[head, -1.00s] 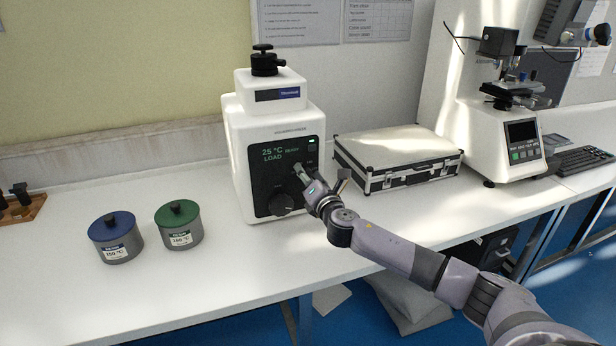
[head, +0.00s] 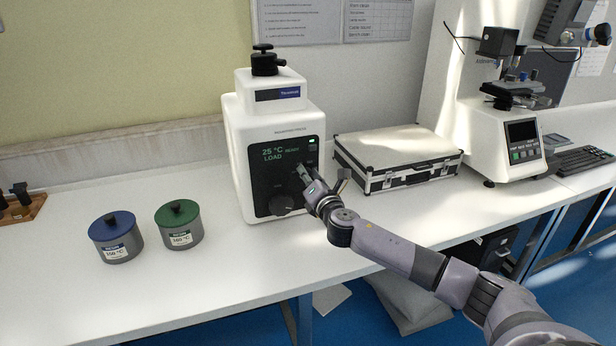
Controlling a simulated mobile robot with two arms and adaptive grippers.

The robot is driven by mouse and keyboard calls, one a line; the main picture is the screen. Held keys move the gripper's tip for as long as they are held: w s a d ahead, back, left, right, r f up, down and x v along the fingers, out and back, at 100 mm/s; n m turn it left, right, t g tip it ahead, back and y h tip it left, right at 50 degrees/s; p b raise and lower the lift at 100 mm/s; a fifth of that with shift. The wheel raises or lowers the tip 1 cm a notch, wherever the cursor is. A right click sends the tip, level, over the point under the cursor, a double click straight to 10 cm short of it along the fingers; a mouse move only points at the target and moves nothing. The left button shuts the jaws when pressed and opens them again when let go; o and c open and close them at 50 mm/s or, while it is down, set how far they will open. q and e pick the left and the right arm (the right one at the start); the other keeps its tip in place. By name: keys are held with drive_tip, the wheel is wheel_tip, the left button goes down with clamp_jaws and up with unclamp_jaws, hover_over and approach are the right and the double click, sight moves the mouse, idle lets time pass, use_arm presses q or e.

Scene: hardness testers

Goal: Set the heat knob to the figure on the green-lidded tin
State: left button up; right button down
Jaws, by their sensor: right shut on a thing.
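The green-lidded tin (head: 179,226) stands on the bench left of the white press. Its small label seems to read 160 °C, though the middle digit is hard to make out. The press (head: 245,160) has a black front panel (head: 262,178) showing "25 °C READY" and "LOAD". My right gripper (head: 304,174) is at the right part of this panel, shut on what appears to be the heat knob; fingers and wrist hide that knob and its scale. A larger dark knob (head: 280,203) shows at lower left of the fingers, apart from them. My left gripper is not in view.
A blue-lidded tin (head: 116,238) stands left of the green one. A white case (head: 396,153) lies right of the press, close behind my right wrist. A hardness tester (head: 500,140) stands farther right. The bench front is clear.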

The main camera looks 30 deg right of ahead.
drive_tip(key=shift+m+p, duration=1.85)
drive_tip(key=shift+m, duration=9.95)
drive_tip(key=c, duration=1.3)
unclamp_jaws()
drive_tip(key=shift+c, duration=0.2)
